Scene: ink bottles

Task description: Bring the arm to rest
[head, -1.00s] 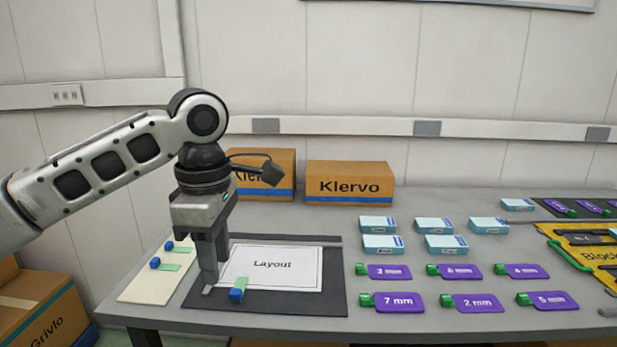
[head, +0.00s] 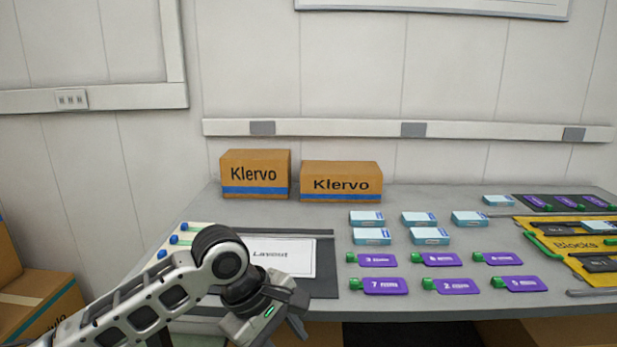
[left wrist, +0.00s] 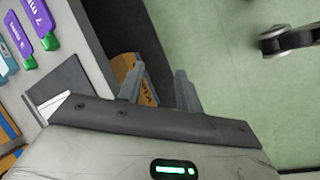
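My left gripper (head: 292,318) is low in the head view, in front of the table's front edge, tilted down to the right. In the left wrist view its two fingers (left wrist: 157,92) stand apart with nothing between them, over the floor and beside the table edge. My left forearm covers the lower left of the dark board (head: 325,275) with the "Layout" sheet (head: 290,256). Several blue-capped bottles (head: 174,239) lie on the cream mat (head: 200,236) at the table's left end. My right gripper is not in view.
Purple tags with green caps (head: 385,286) and light blue boxes (head: 372,236) cover the table's middle. A yellow "Blocks" tray (head: 570,228) is at the right. Two Klervo cartons (head: 340,182) stand at the back. Another carton (head: 40,305) stands left of the table.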

